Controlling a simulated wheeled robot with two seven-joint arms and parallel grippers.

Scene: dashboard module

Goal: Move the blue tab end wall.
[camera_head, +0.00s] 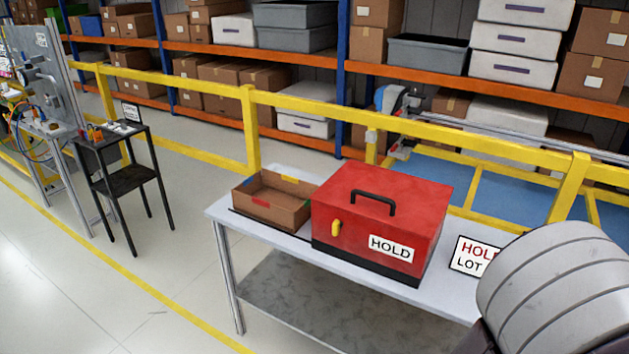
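An open brown cardboard tray (293,215) sits on the left part of a light table (462,294). Its left end wall bears a small blue tab (249,182). A yellow tab (289,178) marks the back wall and a red tab (260,202) marks the front wall. The tray looks empty, though part of its floor is hidden by the front wall. Neither of my grippers is in view. A grey rounded arm link of mine fills the lower right corner.
A red box (380,215) labelled HOLD, with a black handle and yellow latch, stands right of the tray, very close to it. A HOLD LOT sign (468,254) stands farther right. A yellow rail (300,103) runs behind the table.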

